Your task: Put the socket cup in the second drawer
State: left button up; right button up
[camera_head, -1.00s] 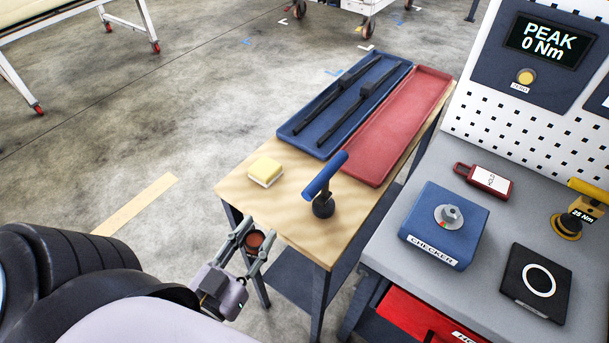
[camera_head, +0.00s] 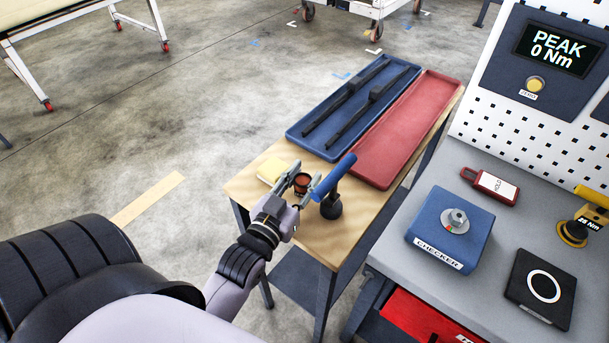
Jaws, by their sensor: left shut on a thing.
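My left gripper (camera_head: 299,190) is shut on a small reddish-brown cup (camera_head: 302,183), which I take to be the socket cup. It shows upright between the fingers, over the near part of the wooden-topped table (camera_head: 318,242). I cannot tell whether its base touches the tabletop. A red drawer front (camera_head: 425,320) shows under the grey workbench (camera_head: 400,260) at the bottom right. It is cut off by the picture edge, so I cannot tell which drawer it is or how far open. My right gripper is not in view.
A blue-handled tool (camera_head: 333,178) stands just right of the cup. A yellow-and-white block (camera_head: 271,171) lies behind the gripper. Blue (camera_head: 299,136) and red (camera_head: 396,154) trays fill the table's far part. The checker (camera_head: 450,227) and a black pad (camera_head: 540,287) occupy the workbench.

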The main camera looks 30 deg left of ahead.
pick_arm(q)
jog(key=shift+w, duration=0.55)
jog(key=shift+s+f, duration=0.15)
jog(key=shift+f, duration=0.15)
jog(key=shift+f, duration=0.2)
jog(key=o, duration=1.2)
